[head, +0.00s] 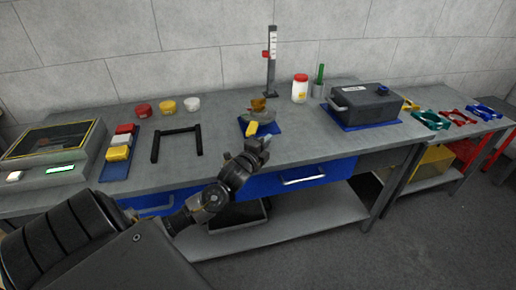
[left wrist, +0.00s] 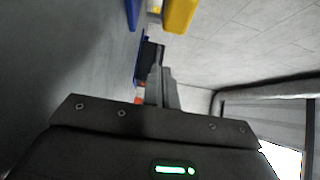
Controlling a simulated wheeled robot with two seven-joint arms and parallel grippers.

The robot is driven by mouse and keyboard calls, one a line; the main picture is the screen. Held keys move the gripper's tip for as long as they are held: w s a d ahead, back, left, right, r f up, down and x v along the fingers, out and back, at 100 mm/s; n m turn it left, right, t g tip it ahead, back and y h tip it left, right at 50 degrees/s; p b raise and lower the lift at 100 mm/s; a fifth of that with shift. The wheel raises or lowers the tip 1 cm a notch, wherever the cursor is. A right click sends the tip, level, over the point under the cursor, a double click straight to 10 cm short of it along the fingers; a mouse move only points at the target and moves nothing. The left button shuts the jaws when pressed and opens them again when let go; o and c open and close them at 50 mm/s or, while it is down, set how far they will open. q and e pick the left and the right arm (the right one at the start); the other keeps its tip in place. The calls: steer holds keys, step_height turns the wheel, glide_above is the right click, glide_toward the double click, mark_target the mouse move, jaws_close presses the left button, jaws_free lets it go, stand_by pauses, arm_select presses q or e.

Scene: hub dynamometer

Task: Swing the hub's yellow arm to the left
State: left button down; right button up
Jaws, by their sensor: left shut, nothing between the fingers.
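The hub (head: 258,104) is a brownish-orange round piece on a blue base (head: 271,127) near the middle of the bench. Its yellow arm (head: 251,128) sticks out toward the front and slightly left. A large yellow piece, apparently this arm (left wrist: 180,14), shows at the top of the left wrist view, beyond the fingertips. My left gripper (head: 259,146) is just in front of and slightly right of the yellow arm, apparently apart from it. Its fingers (left wrist: 157,72) are shut with nothing between them. My right gripper is not in view.
A dark post with a red slider (head: 270,62) stands behind the hub. A white jar (head: 299,88) and a dark grey box (head: 367,104) are to the right. A black frame (head: 177,142) lies left. The bench between frame and hub is clear.

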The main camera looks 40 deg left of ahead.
arm_select(q)
steer(key=a, duration=0.1)
steer(key=s+a, duration=0.1)
steer(key=a, duration=0.1)
steer(key=shift+s+p, duration=0.2)
steer(key=shift+p, duration=0.2)
steer(key=shift+s+a, duration=0.15)
steer(key=shift+a, duration=0.1)
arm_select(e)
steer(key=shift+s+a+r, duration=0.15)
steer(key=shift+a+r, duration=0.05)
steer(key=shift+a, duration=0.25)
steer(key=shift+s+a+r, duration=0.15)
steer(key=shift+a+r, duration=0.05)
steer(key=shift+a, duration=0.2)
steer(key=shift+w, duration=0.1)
